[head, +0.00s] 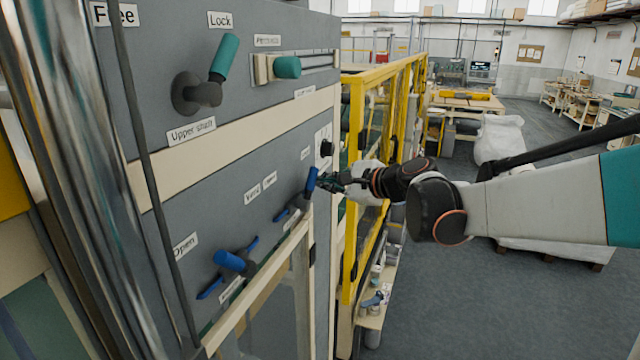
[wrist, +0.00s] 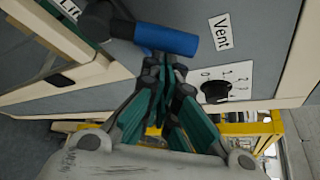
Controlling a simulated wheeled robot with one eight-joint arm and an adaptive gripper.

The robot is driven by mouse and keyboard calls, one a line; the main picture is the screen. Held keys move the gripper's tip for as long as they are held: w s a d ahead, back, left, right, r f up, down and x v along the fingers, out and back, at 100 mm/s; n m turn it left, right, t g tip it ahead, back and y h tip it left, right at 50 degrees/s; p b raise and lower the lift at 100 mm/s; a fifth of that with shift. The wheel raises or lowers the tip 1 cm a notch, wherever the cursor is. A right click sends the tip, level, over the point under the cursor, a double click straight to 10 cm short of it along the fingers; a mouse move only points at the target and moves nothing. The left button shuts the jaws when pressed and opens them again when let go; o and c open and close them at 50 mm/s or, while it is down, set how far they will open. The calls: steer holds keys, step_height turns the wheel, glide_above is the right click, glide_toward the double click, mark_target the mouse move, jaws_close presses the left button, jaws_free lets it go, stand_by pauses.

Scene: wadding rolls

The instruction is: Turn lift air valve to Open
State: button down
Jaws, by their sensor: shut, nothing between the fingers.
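The lift air valve is on the grey panel, its blue handle (head: 311,180) pointing up in the head view. In the wrist view the blue handle (wrist: 166,38) lies sideways, its free end toward a "Vent" label (wrist: 222,30). A partly cut-off label starting "Li" (wrist: 68,12) is near its hub. My gripper (head: 324,182) is just right of the handle in the head view. Its shut, empty fingertips (wrist: 165,62) sit right beside the handle in the wrist view; whether they touch it I cannot tell.
A second blue-handled valve (head: 230,262) is lower left. Teal handles (head: 226,55) are higher on the panel. A black numbered knob (wrist: 215,91) is close to my fingers. A yellow guard frame (head: 352,190) stands right of the panel, near my wrist. Open floor lies farther right.

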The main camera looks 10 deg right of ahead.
mark_target(314, 186)
steer(key=shift+s+a+r+n+t, duration=0.1)
steer(key=shift+r+n+t, duration=0.1)
steer(key=shift+n+t, duration=0.1)
steer(key=shift+s+r+b, duration=0.1)
steer(key=shift+r+b, duration=0.05)
steer(key=shift+b, duration=0.15)
steer(key=s+a+n+t+b, duration=0.1)
steer(key=s+n+b, duration=0.1)
steer(key=n, duration=0.1)
steer(key=s+a+r+n+t+y+b, duration=0.1)
steer(key=s+a+n+t+b, duration=0.1)
steer(key=n, duration=0.1)
steer(key=s+a+r+n+t+b, duration=0.1)
steer(key=s+a+n+t+b, duration=0.1)
steer(key=n, duration=0.1)
steer(key=shift+s+r, duration=0.25)
steer(key=shift+s, duration=0.1)
stand_by(0.5)
steer(key=shift+s, duration=0.1)
stand_by(0.6)
